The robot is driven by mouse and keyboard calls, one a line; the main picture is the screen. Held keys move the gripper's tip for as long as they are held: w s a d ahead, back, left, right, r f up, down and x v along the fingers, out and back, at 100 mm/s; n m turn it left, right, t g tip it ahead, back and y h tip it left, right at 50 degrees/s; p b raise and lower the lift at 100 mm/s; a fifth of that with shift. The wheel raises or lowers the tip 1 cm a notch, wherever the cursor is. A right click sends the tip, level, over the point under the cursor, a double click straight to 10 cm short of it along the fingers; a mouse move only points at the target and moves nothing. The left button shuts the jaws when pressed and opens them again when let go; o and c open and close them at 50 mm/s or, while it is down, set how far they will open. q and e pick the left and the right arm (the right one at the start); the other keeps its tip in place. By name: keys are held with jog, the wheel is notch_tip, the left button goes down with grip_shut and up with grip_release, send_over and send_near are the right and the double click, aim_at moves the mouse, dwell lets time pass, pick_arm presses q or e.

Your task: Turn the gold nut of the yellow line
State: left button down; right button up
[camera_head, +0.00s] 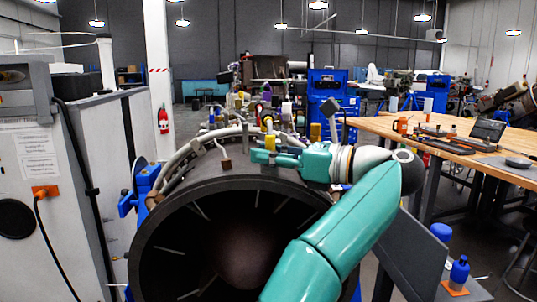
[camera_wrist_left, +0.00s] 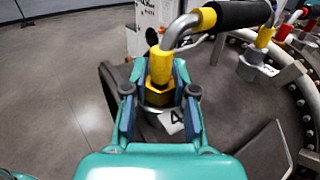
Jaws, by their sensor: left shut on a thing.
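The gold nut (camera_wrist_left: 157,97) sits at the lower end of the yellow line's yellow collar (camera_wrist_left: 160,66) in the left wrist view. A bent silver pipe rises from this collar to a second yellow band and a black sleeve. My left gripper (camera_wrist_left: 160,88) has its two fingers on either side of the nut and is shut on it. In the head view my left gripper (camera_head: 258,157) is at the top of the turbine's rim, beside a small yellow piece (camera_head: 269,143). The nut's lower part and the contact faces are partly hidden by the fingers. My right gripper is not in view.
The dark round turbine casing (camera_head: 160,222) fills the lower middle of the head view. Several other lines and fittings crowd its rim, including a silver nut (camera_wrist_left: 254,68) to the right. A wooden workbench (camera_head: 472,128) with tools stands at the right. A grey cabinet is at the left.

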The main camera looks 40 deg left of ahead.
pick_arm(q)
jog(key=shift+w+r+n+g+p, duration=0.1)
jog(key=shift+r+n+g+p, duration=0.15)
jog(key=shift+g+p, duration=0.25)
jog(key=shift+f+n+g, duration=0.25)
jog(key=shift+g, duration=0.05)
jog(key=shift+f, duration=0.1)
jog(key=c, duration=0.9)
grip_release()
jog(key=shift+m+t+b, duration=0.5)
jog(key=shift+t+b, duration=0.25)
jog(key=shift+t, duration=0.05)
jog(key=shift+m+t, duration=0.3)
jog(key=shift+t, duration=0.2)
